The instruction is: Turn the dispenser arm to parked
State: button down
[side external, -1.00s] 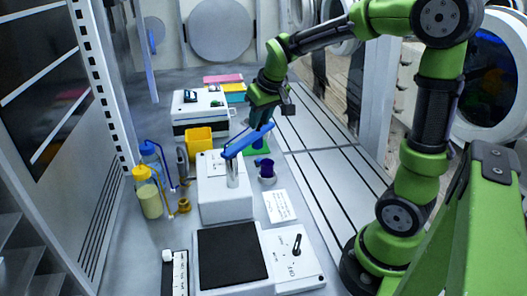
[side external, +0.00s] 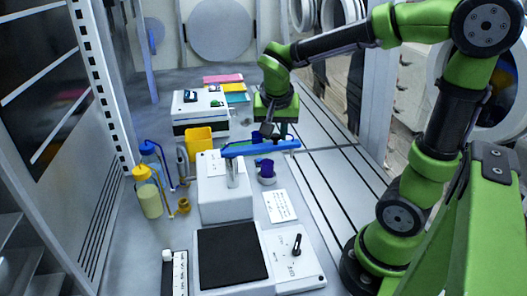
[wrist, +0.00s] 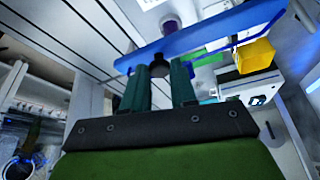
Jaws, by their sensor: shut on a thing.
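The dispenser arm (side external: 262,147) is a long blue bar. It is mounted on a light post (side external: 232,172) on top of a white box (side external: 225,205) and points to the right, nearly level in the side view. My gripper (side external: 284,136) is at its free right end. In the wrist view, the blue dispenser arm (wrist: 205,35) crosses the top. My gripper's two fingers (wrist: 160,72) are closed around a dark round knob (wrist: 160,64) at the bar. The markings on the white box are too small to read.
A dark purple cup (side external: 266,172) stands below the bar. A yellow bin (side external: 199,143), wash bottles (side external: 149,197) and a white instrument (side external: 200,108) stand left and behind. A black-topped plate (side external: 232,256) and a knob panel (side external: 294,258) are in front. The grooved floor at right is clear.

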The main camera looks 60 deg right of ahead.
jog(key=shift+s+a+m+g+h, duration=0.1)
jog(key=shift+s+a+m+g, duration=0.3)
jog(key=shift+a+m, duration=0.55)
jog(key=shift+s+a+m+g+h, duration=0.1)
jog(key=shift+s+a+m+g, duration=0.3)
jog(key=shift+a+m, duration=0.5)
jog(key=shift+s+a+m+g+h, duration=0.1)
jog(key=shift+s+a+m+g, duration=0.35)
jog(key=shift+m, duration=0.7)
jog(key=shift+a, duration=0.3)
jog(key=c, duration=0.9)
grip_release()
jog(key=shift+r, duration=0.15)
jog(key=v, duration=1.6)
jog(key=shift+s+r, duration=0.2)
jog(key=shift+r, duration=0.15)
